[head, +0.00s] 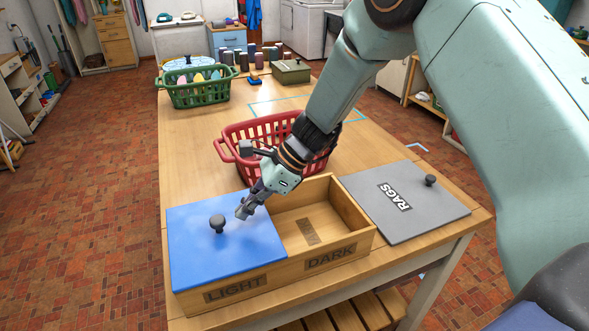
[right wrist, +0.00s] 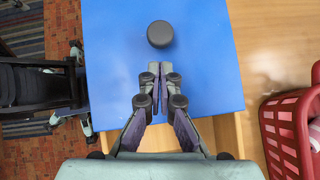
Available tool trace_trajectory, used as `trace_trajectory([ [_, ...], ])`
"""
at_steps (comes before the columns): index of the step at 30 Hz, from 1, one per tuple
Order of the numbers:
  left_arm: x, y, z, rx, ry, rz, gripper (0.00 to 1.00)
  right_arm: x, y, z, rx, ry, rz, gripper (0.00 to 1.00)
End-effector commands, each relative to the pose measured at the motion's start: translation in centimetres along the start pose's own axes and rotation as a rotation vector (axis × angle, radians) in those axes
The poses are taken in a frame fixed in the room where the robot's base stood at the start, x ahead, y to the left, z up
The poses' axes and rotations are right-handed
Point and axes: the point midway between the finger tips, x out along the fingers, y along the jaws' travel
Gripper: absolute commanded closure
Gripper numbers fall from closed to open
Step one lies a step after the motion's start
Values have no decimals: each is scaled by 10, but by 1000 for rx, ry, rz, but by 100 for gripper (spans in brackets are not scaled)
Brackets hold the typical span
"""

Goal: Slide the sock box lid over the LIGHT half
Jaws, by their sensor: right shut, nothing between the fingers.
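The wooden sock box (head: 317,255) has a LIGHT half at left and a DARK half at right. The blue lid (head: 196,243) with a dark round knob (head: 217,223) lies over the LIGHT half; the DARK half is open, with a small dark patch on its floor. My right gripper (head: 242,214) is shut and empty, just right of the knob in the head view. In the right wrist view its fingertips (right wrist: 153,72) point at the knob (right wrist: 160,34) over the blue lid (right wrist: 110,70), with a small gap. My left gripper is not in view.
A grey RAGS lid (head: 392,222) with a knob lies right of the box. A red basket (head: 230,145) stands behind the box, partly hidden by my right arm. A green basket (head: 185,97) and several dark containers stand farther back. The table's left side is clear.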

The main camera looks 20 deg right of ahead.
Motion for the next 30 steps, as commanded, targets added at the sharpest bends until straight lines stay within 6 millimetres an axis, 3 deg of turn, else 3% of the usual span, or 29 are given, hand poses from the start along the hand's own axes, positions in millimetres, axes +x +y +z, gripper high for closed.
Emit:
trace_trajectory([
  [18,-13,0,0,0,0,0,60,-95,1,-1,0,-2,-1,100],
  [30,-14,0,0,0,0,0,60,-104,1,-2,0,1,2,100],
])
